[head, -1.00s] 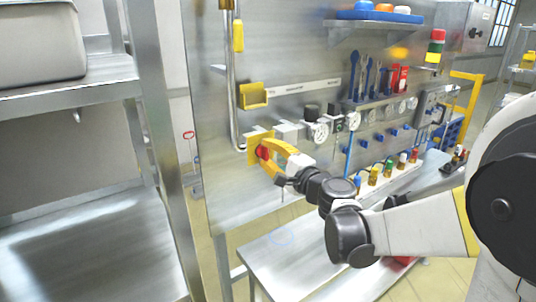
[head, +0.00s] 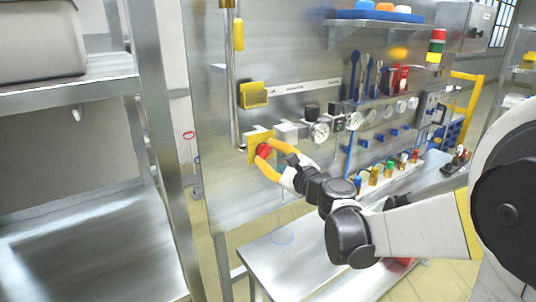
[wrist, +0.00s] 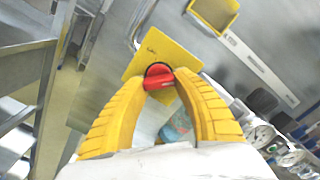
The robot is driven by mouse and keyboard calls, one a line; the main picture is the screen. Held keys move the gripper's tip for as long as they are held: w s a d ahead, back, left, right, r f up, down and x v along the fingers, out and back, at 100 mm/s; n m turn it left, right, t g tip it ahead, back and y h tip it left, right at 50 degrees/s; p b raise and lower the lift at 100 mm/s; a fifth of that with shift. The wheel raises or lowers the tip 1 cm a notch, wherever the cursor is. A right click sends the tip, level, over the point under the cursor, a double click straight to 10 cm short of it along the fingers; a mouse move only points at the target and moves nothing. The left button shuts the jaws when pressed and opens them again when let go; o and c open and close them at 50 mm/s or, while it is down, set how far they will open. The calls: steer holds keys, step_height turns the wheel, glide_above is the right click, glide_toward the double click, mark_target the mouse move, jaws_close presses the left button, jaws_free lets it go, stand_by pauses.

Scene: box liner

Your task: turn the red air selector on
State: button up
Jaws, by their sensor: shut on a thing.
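The red air selector (wrist: 158,77) is a red knob on a yellow plate (wrist: 160,48) fixed to the steel panel. In the head view the red selector (head: 263,151) shows between the yellow fingers. My gripper (wrist: 160,82) has two ribbed yellow fingers, shut on the red selector from both sides. In the head view my gripper (head: 265,155) reaches the plate from the lower right. In the wrist view the knob's bar lies nearly level, slightly tilted. Its sides are partly hidden by the fingertips.
Gauges (head: 319,132) and fittings line the panel to the right. A steel bench (head: 285,250) stands below. A steel shelf rack (head: 150,110) is at the left.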

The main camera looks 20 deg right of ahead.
stand_by(0.4)
steer(key=o, duration=1.2)
steer(key=v, duration=1.2)
